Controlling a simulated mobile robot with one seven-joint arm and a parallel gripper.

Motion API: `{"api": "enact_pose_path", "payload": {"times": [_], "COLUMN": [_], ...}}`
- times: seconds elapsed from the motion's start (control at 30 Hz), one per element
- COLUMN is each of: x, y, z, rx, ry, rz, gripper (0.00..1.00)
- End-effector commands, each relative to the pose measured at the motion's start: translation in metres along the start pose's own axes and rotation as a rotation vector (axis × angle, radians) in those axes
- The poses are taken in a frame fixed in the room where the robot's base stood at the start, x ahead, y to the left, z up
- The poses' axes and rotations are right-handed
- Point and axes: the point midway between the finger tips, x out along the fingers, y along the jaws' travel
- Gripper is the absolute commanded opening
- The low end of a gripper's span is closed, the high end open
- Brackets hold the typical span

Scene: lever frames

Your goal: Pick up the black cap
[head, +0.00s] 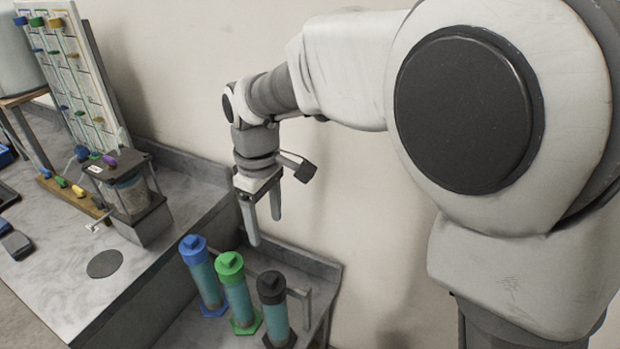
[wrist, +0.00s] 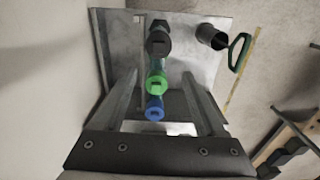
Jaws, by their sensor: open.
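The black cap (head: 271,286) sits on top of the rightmost of three upright teal cylinders in the head view. In the wrist view the black cap (wrist: 158,42) is the farthest of the three caps. My gripper (head: 264,227) is open and empty, pointing down, above and behind the row of cylinders and apart from them. In the wrist view the fingers of my gripper (wrist: 158,76) spread on both sides of the row without touching it.
A green cap (head: 229,264) and a blue cap (head: 193,248) top the neighbouring cylinders, close beside the black one. A low rail stands behind them. A grey counter (head: 60,290) with a framed jar (head: 130,192) lies left. A dark cup (wrist: 212,37) with a green handle shows in the wrist view.

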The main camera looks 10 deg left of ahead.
Motion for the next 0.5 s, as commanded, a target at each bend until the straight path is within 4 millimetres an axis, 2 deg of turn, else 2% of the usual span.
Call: {"api": "enact_pose_path", "payload": {"times": [0.17, 0.5], "x": [0.017, 0.09], "y": [-0.004, -0.005], "z": [-0.008, -0.007], "rx": [-0.031, -0.03], "ry": [-0.012, -0.014], "rz": [-0.007, -0.009], "gripper": [0.72, 0.72]}}
